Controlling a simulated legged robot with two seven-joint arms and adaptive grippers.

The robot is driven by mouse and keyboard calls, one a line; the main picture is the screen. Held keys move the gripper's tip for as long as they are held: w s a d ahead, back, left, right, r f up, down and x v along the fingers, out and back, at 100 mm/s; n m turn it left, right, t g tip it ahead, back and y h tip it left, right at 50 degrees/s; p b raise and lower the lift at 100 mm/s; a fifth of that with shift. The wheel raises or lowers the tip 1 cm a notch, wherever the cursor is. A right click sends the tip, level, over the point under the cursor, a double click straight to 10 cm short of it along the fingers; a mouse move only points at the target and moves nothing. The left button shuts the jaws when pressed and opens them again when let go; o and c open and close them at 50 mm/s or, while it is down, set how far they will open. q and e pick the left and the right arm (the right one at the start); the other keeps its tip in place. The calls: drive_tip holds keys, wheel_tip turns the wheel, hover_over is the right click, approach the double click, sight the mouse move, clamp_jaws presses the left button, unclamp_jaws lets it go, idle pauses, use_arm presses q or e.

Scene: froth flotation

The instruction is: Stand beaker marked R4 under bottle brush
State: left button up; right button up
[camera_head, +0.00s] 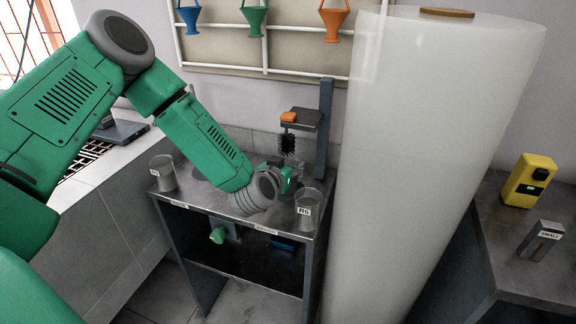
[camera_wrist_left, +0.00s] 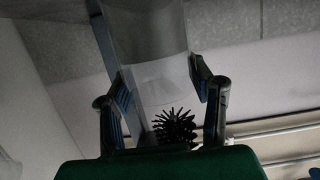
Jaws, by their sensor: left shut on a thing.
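The black bottle brush (camera_head: 287,144) hangs bristles-down from a bracketed stand at the back of the grey table. It also shows in the left wrist view (camera_wrist_left: 175,127), at the lower edge of a clear beaker (camera_wrist_left: 150,45). My left gripper (camera_head: 287,176) is at the table's back, below the brush. In the wrist view its two fingers (camera_wrist_left: 163,92) are shut on this beaker's sides. The held beaker's mark cannot be read, and I cannot make it out in the head view. My right gripper is not in view.
A beaker that seems marked R6 (camera_head: 308,210) stands at the table's front right corner, close to my wrist. Another beaker (camera_head: 162,174) stands at the left. The stand's post (camera_head: 324,125) and a large white cylinder (camera_head: 430,160) bound the right side.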

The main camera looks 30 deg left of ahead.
use_arm(q)
drive_tip(key=o, duration=1.3)
drive_tip(key=shift+a, duration=0.4)
drive_tip(key=shift+p+v, duration=0.4)
drive_tip(key=shift+v, duration=5.6)
drive_tip(key=shift+d, duration=0.15)
